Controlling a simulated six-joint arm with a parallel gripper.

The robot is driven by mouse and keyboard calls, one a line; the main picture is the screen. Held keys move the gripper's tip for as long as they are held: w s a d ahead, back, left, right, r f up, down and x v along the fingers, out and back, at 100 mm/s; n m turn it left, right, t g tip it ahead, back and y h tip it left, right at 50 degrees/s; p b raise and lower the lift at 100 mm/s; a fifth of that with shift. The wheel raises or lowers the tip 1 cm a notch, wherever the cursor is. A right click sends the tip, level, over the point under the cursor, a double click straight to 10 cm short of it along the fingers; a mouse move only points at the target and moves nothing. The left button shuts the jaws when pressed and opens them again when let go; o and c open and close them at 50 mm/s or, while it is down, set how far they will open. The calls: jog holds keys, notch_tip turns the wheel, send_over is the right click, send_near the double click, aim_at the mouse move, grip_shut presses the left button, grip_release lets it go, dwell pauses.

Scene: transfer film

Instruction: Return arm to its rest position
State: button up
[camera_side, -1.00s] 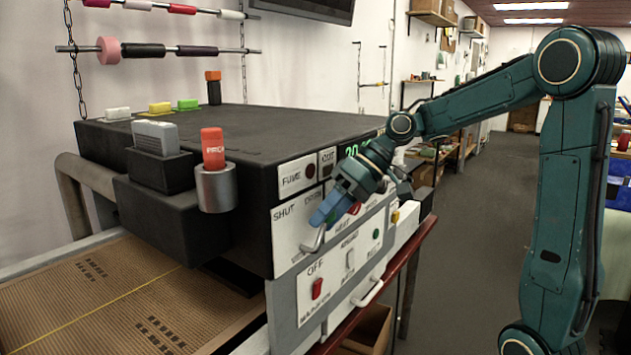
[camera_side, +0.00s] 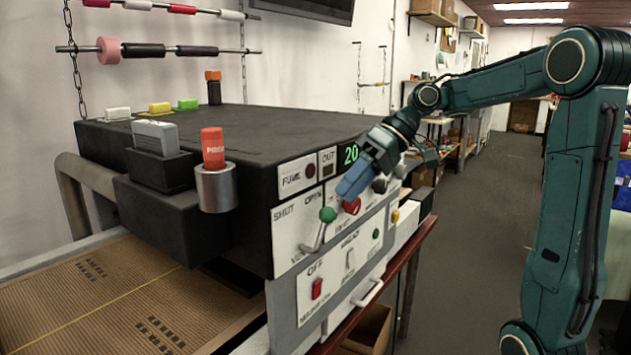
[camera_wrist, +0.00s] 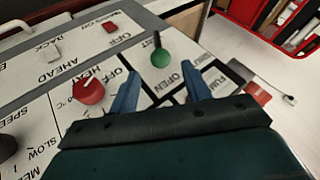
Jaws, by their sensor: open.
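My gripper (camera_side: 352,188) is open and empty in front of the machine's control panel (camera_side: 287,222), with air between it and the panel controls. In the wrist view its two blue fingers (camera_wrist: 162,88) stand apart with only panel showing between them. The green-knobbed lever (camera_side: 327,214) by the SHUT and OPEN labels stands just beyond the fingertips, apart from them. The green knob also shows in the wrist view (camera_wrist: 161,57). A red HEAT dial (camera_side: 352,206) sits close by, left of the fingers in the wrist view (camera_wrist: 88,91).
A red OFF switch (camera_side: 317,289) and a white handle (camera_side: 368,292) are lower on the panel. A green display (camera_side: 350,154) reads 20. A steel cup with a red-capped item (camera_side: 213,150) stands at the machine's left corner. The aisle floor (camera_side: 480,230) is clear.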

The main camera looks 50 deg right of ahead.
jog(key=shift+s+d+r, duration=0.15)
jog(key=shift+d+r, duration=0.05)
dwell(0.3)
jog(key=s+a+f+h, duration=0.3)
jog(key=s+a+h, duration=0.15)
jog(key=a, duration=0.35)
jog(key=s+d+f+h, duration=0.2)
jog(key=s+f, duration=0.2)
jog(key=s, duration=0.6)
jog(key=shift+s+m+t, duration=0.3)
jog(key=shift+s+m, duration=0.1)
jog(key=shift+h, duration=0.25)
dwell(0.7)
